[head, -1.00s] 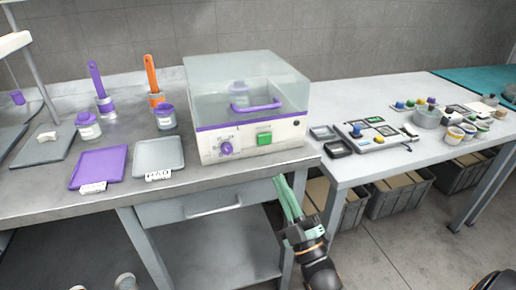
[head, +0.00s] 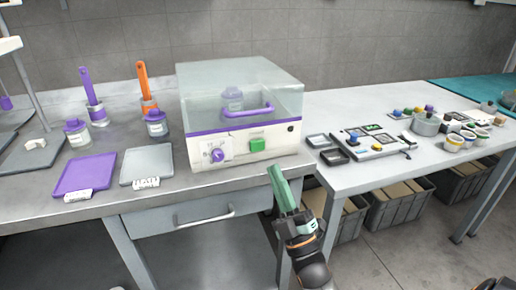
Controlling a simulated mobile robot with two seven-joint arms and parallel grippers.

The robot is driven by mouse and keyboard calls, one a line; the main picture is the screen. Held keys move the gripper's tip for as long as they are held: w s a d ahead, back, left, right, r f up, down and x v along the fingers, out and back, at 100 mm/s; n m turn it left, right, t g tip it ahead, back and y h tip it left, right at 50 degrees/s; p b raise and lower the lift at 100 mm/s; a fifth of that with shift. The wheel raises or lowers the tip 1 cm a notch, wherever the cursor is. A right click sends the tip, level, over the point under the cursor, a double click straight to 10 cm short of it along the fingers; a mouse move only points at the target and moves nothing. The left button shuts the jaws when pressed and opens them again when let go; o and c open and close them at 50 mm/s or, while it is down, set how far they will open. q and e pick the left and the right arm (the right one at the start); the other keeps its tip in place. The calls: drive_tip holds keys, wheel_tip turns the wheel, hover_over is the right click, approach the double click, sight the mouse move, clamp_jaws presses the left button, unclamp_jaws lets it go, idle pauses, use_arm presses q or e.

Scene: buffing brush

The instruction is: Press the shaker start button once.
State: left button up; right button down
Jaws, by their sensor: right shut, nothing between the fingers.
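The shaker (head: 245,115) is a white box with a clear lid, a purple strip and a purple handle, standing on the grey bench. Its green start button (head: 257,145) is on the front face, right of a purple knob (head: 217,155). A jar with a purple lid shows inside through the clear lid. My right gripper (head: 275,172) has green fingers, shut and empty. Its tips are below and slightly right of the green button in the picture, apart from it, near the bench's front edge. My left gripper is not in view.
A purple tray (head: 90,174) and a grey tray (head: 141,165) lie left of the shaker, with purple-lidded jars and purple and orange brushes behind them. Small black trays (head: 334,157) lie on the white table at right. A drawer handle (head: 204,217) sticks out below the bench.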

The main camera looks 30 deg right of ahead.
sight(257, 145)
drive_tip(key=shift+w+d+b, duration=0.3)
drive_tip(key=shift+w+b, duration=0.05)
drive_tip(key=shift+w, duration=0.8)
drive_tip(key=shift+w+d+b, duration=0.25)
drive_tip(key=shift+w+b, duration=0.15)
drive_tip(key=shift+w, duration=0.7)
drive_tip(key=shift+w+d+b, duration=0.3)
drive_tip(key=shift+w+b, duration=0.05)
drive_tip(key=shift+w, duration=0.8)
drive_tip(key=shift+w+d, duration=0.1)
drive_tip(key=shift+w, duration=0.3)
